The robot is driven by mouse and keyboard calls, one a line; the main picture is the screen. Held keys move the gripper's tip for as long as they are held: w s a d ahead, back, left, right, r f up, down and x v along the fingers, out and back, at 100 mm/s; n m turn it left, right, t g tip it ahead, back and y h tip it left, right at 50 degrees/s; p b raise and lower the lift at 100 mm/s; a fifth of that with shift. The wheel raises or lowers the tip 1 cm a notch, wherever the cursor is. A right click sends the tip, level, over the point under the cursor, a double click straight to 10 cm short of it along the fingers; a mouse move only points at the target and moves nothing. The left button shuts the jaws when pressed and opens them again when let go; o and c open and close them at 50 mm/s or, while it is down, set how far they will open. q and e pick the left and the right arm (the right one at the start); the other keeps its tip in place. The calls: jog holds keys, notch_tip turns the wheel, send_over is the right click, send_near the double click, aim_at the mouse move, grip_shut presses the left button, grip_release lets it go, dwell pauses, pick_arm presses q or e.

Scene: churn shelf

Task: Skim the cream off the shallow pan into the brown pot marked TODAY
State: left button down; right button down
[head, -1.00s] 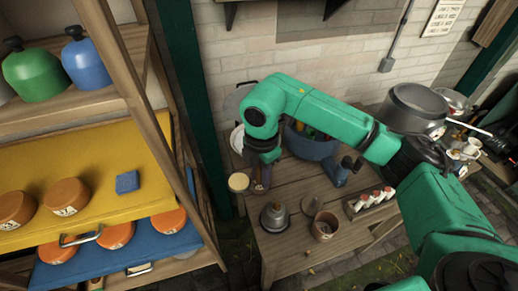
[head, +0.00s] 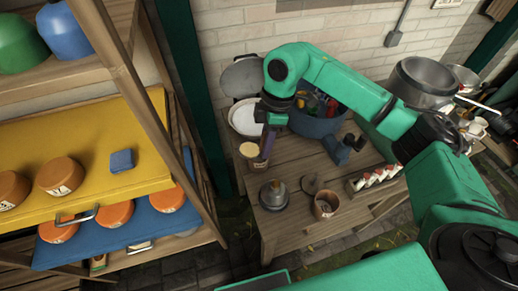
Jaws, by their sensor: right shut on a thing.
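The shallow pan (head: 243,118) has a pale, whitish inside and sits at the table's far left corner. The lower end of that thing is hard to make out. A brown pot (head: 325,205) with a small pale label stands near the front of the table; its lettering is too small to read. A pale-topped jar (head: 249,150) stands in front of the pan, close to the held thing. My left gripper is out of view.
A blue tub (head: 318,122) of coloured things stands behind my right gripper. A grey bell-shaped thing (head: 273,194), a blue stand (head: 339,148) and a rack of small red-and-white items (head: 374,179) share the table. A shelf with orange-brown pots (head: 60,176) rises at the left.

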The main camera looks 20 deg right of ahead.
jog(key=w+d+f+g+y+b, duration=0.1)
jog(key=w+d+g+y+b, duration=0.2)
jog(key=d+y, duration=0.3)
jog(key=shift+w+d+f+y, duration=0.15)
jog(key=shift+d+y, duration=0.25)
jog(key=shift+d, duration=0.4)
dwell(2.2)
